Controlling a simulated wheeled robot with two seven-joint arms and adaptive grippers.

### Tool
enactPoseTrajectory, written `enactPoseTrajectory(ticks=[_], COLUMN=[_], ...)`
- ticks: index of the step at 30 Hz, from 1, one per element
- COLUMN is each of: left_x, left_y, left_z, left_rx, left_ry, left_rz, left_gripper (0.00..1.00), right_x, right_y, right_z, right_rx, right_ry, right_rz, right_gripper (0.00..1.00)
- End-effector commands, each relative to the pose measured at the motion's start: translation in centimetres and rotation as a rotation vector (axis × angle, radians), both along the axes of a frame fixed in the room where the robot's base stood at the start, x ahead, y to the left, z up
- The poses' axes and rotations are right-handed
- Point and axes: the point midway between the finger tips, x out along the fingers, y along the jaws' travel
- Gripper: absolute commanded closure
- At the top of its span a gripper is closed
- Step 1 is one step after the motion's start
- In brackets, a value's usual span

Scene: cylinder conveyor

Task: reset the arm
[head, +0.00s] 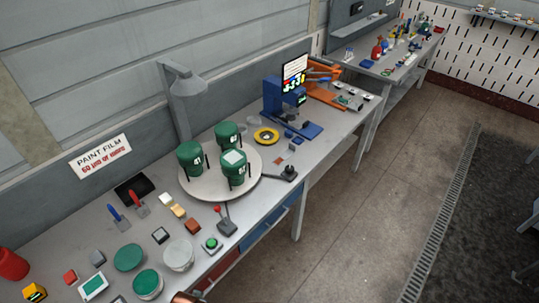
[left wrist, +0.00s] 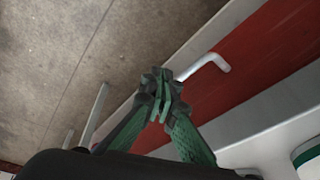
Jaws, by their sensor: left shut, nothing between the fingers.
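My left gripper (left wrist: 160,95) shows in the left wrist view with its green fingers together and nothing between them. It is in front of the bench side, where a red drawer front (left wrist: 265,60) with a pale bent handle (left wrist: 208,66) shows behind the fingertips. I cannot tell how far the fingertips are from the handle. Neither gripper can be made out in the head view. My right gripper is in no view.
The bench (head: 318,150) holds a round white plate (head: 215,190) with three green canisters, a lamp (head: 184,85), a blue device (head: 288,108) and several small items. A red drawer (head: 222,264) shows below its front edge. The concrete floor (head: 375,215) is clear.

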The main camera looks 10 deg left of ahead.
Motion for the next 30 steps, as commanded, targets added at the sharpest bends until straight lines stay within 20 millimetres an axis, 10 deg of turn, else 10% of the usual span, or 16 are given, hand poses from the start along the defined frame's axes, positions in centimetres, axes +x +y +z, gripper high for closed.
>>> enactPoseTrajectory(ticks=[9,18,30], left_x=[-4.9,-15.3,-23.3], left_y=[-0.8,-1.1,-0.8], left_z=[-21.8,-37.2,-42.9], left_rx=[-0.013,-0.02,-0.023], left_ry=[0.08,0.151,0.189], left_rz=[-0.032,-0.065,-0.088], left_gripper=[1.0,1.0,1.0], right_x=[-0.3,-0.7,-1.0], right_y=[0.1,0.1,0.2], right_z=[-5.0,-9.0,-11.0], right_rx=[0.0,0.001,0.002], right_ry=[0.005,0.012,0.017], right_rz=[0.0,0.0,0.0], right_gripper=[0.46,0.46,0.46])
